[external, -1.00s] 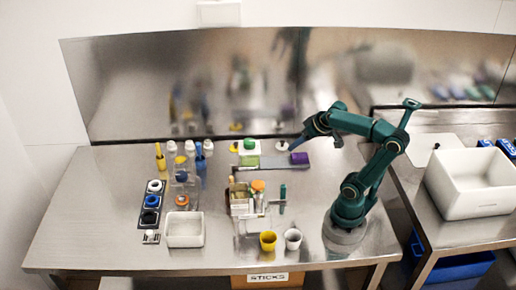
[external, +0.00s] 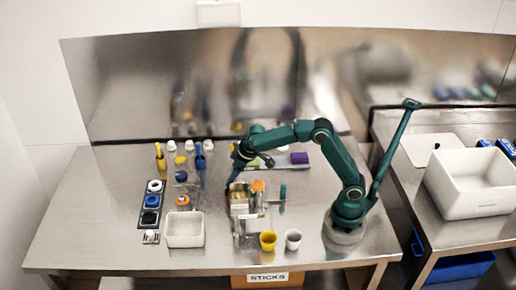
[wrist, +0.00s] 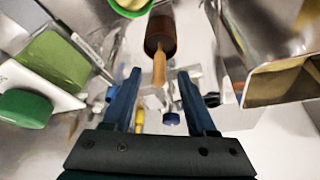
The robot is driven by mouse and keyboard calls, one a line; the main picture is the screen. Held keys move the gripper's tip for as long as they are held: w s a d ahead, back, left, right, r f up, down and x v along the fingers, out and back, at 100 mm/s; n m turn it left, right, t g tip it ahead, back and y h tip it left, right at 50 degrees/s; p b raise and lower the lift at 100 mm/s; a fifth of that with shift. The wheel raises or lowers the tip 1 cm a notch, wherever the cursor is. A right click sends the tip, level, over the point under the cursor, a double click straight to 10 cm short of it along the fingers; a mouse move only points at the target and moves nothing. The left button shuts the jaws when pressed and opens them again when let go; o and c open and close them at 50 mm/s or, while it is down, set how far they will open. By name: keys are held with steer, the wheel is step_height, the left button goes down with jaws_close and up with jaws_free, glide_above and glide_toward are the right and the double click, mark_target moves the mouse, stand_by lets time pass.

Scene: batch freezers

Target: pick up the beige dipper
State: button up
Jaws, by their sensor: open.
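A piece with a beige tip and a brown, rounded body, which may be the beige dipper (wrist: 160,66), shows in the wrist view at the top centre. Its tip points down into the gap between my fingers. My gripper (wrist: 160,80) is open, with one blue finger on each side of that tip and nothing clearly held. In the external view my gripper (external: 231,184) points down at the left back edge of the caddy (external: 240,209) of small tools. The dipper cannot be made out there, where the arm and clutter cover that spot.
A white bin (external: 185,230) and several upright bottles are to the left.

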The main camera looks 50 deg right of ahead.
steer(key=shift+x, duration=1.95)
jaws_close()
steer(key=shift+r, duration=0.1)
step_height(320, 180, up, 10)
steer(key=shift+f, duration=0.1)
